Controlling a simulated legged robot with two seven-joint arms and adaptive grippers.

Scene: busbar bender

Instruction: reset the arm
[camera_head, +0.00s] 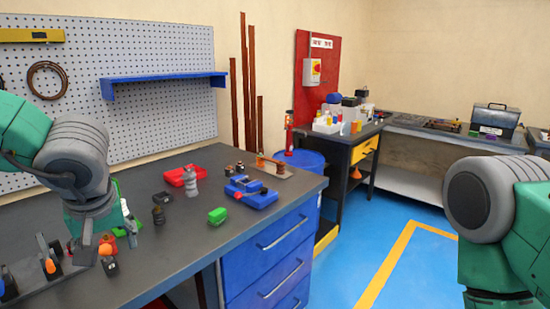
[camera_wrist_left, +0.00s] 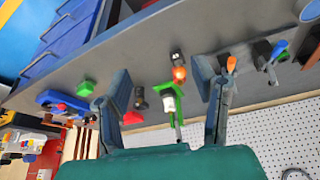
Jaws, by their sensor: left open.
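My left gripper (camera_head: 93,250) points down over the left part of the grey workbench (camera_head: 165,260). In the left wrist view its two fingers (camera_wrist_left: 162,100) are spread apart with nothing gripped between them. Between and beyond the fingers in that view are a green-and-white tool (camera_wrist_left: 172,103), a small black device with an orange knob (camera_wrist_left: 179,68) and a dark object (camera_wrist_left: 140,100). These lie on the bench; contact with the fingers cannot be told. My right arm enters at the right of the head view; its gripper is outside the frame.
On the bench stand a grey bottle-like object (camera_head: 190,182), a green block (camera_head: 217,215), a blue case (camera_head: 252,193) and a red tray (camera_head: 182,175). Levered tools (camera_head: 48,262) are at the left. A pegboard (camera_head: 150,60) rises behind. Blue floor (camera_head: 345,255) is clear at right.

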